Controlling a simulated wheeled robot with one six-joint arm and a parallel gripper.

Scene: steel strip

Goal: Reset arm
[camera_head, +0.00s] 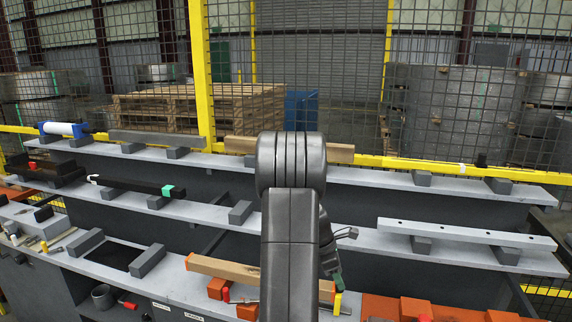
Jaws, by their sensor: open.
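My arm (290,235) rises in the middle of the picture, its dark grey links upright and a rounded joint at the top. The arm's end is hidden behind these links or out of the picture, so my gripper's fingers do not show. A small dark part with a cable sticks out just right of the arm, and I cannot tell what it belongs to.
Tiered grey shelves (355,175) hold a blue-and-white cylinder (62,129), a black bar (130,186), a light drilled bar (465,233) and a wooden bar (222,268). Orange blocks (445,312) sit at front right. A yellow-framed mesh fence (201,75) stands behind.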

